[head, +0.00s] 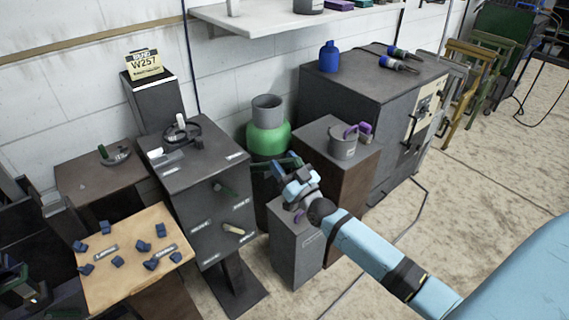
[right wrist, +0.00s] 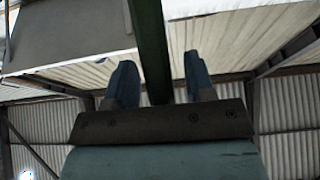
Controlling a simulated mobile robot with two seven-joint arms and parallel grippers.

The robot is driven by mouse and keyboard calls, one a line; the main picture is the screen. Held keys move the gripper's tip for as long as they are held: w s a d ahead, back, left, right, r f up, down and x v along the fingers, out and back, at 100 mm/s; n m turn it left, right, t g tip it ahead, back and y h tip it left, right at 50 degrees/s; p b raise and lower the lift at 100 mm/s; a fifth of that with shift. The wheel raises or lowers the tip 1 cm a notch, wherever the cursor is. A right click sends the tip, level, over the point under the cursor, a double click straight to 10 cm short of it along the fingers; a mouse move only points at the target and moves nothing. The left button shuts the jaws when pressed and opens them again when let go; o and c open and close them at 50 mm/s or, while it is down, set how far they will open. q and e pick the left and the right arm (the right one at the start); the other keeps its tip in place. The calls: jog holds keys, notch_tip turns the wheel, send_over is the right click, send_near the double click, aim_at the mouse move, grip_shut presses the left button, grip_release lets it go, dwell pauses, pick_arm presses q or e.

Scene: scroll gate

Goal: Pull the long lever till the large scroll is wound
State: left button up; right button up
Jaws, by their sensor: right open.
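My right gripper (head: 290,172) is open beside a dark green bar (head: 288,161), which looks like the long lever, above a small grey cabinet (head: 292,245). In the right wrist view the dark green bar (right wrist: 150,50) runs between the two blue fingers (right wrist: 157,85), with a gap visible on both sides. I cannot tell whether either finger touches it. The lever's base is hidden behind the gripper and nearby objects. I cannot make out the large scroll for sure in either view. My left gripper is not in view.
A green-banded canister (head: 268,138) stands just behind the gripper. A grey pot (head: 343,147) sits on a brown box to the right. A grey labelled cabinet (head: 205,215) with short handles stands left. A tan board (head: 135,285) holds several blue pieces. Floor at right is mostly clear.

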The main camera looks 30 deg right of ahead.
jog(key=shift+c, duration=0.5)
